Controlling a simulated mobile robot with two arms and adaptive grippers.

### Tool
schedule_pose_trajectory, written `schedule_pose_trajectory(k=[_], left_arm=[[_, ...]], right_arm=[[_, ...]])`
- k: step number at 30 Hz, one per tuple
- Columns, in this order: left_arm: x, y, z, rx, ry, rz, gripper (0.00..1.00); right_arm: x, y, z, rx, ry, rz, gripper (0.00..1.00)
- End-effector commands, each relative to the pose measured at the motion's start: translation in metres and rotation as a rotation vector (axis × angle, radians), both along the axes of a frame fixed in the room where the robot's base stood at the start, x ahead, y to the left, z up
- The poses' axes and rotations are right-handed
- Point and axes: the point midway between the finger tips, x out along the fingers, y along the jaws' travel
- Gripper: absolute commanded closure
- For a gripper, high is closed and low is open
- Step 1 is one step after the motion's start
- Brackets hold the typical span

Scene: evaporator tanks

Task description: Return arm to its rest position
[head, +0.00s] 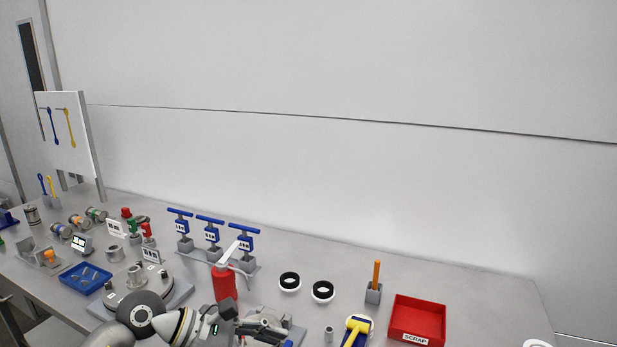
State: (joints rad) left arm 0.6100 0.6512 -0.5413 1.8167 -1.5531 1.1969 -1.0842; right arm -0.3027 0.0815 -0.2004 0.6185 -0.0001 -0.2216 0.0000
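My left arm comes in at the bottom, left of centre, over the front of the bench (480,290). Its gripper (264,329) points right, low in the picture, in front of the red bottle (224,284). Its fingers overlap grey parts behind them, so I cannot tell whether they are open or shut, or whether they hold anything. My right gripper is not in view.
Blue-handled valves (211,234), two black-and-white rings (290,282), an orange-handled tool in a block (375,283), a yellow-and-blue tool (356,331) and a red scrap tray (418,318) surround the gripper. A blue tray (84,278) lies left. The back right bench is clear.

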Motion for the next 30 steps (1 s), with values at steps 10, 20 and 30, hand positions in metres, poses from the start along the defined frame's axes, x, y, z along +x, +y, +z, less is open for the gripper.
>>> schedule_pose_trajectory(k=[10,20,30], left_arm=[[-0.008,-0.05,0.098,-0.821,0.349,0.296,0.51],[0.022,0.024,0.121,-1.526,0.854,0.69,0.51],[0.014,0.123,0.014,-2.133,1.43,1.238,0.51]], right_arm=[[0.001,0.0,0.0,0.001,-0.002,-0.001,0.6],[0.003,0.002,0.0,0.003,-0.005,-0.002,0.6],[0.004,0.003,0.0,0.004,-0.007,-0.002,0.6]])
